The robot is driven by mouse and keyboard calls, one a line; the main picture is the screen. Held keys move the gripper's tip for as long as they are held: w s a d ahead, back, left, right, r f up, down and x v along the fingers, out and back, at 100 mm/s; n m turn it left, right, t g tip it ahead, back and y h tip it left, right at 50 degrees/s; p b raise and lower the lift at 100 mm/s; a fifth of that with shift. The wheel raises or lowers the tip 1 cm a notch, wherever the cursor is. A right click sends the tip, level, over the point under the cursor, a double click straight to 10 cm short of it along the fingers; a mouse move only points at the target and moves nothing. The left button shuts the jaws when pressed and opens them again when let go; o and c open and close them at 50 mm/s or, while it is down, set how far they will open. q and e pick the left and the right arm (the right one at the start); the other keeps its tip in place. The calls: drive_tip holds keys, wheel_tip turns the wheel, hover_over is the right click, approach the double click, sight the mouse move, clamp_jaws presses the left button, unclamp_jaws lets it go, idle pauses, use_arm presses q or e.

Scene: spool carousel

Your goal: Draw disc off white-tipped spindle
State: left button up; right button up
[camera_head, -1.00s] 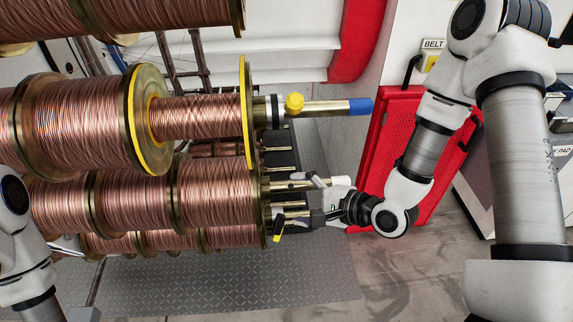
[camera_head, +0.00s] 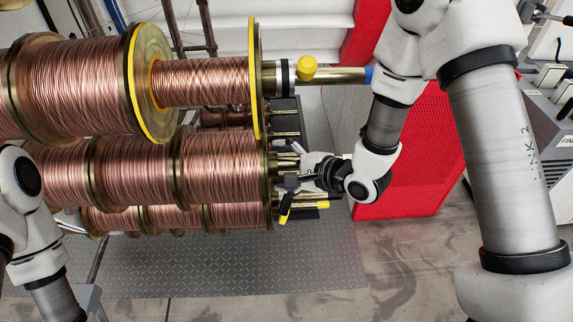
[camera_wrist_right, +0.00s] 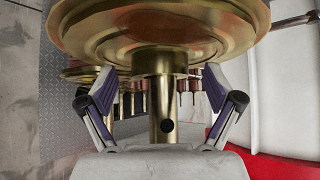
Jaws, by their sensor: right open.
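My right gripper (camera_head: 287,178) is at the end of the middle spool row, facing the brass end disc (camera_head: 265,178). In the right wrist view the disc (camera_wrist_right: 160,30) fills the top, with its hub just below. A brass spindle (camera_wrist_right: 163,110) with a dark hole runs between the open fingers of my right gripper (camera_wrist_right: 158,92). The fingertips are near the disc's underside, one on each side of the spindle; contact cannot be told. No white tip shows; the gripper hides that spindle end in the head view. My left arm shows at the left edge, its gripper out of view.
Above is a spool row with a yellow-rimmed disc (camera_head: 254,80), a yellow knob (camera_head: 307,67) and a blue-tipped spindle (camera_head: 369,74) partly behind my arm. A yellow-tipped spindle (camera_head: 323,205) lies just below the gripper. A red panel (camera_head: 425,175) stands to the right.

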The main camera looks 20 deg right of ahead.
clamp_jaws()
drive_tip(key=shift+s+d+r, duration=0.1)
drive_tip(key=shift+d, duration=0.25)
drive_tip(key=shift+s+d+p, duration=0.25)
drive_tip(key=shift+d+p, duration=0.25)
drive_tip(key=shift+d, duration=0.35)
drive_tip(key=shift+s+d+p, duration=0.25)
drive_tip(key=shift+d+p, duration=0.2)
drive_tip(key=shift+d, duration=0.35)
drive_tip(key=shift+s+d+r+p, duration=0.1)
drive_tip(key=shift+s+d+p, duration=0.1)
drive_tip(key=shift+d+p, duration=0.4)
drive_tip(key=shift+s+d+r+p, duration=0.1)
drive_tip(key=shift+s+d+p, duration=0.2)
drive_tip(key=shift+d, duration=0.5)
drive_tip(key=shift+s+d+p, duration=0.15)
drive_tip(key=shift+d+p, duration=0.35)
drive_tip(key=shift+d, duration=0.2)
drive_tip(key=shift+s+d+f, duration=0.1)
drive_tip(key=shift+d+f, duration=0.05)
drive_tip(key=shift+d, duration=0.1)
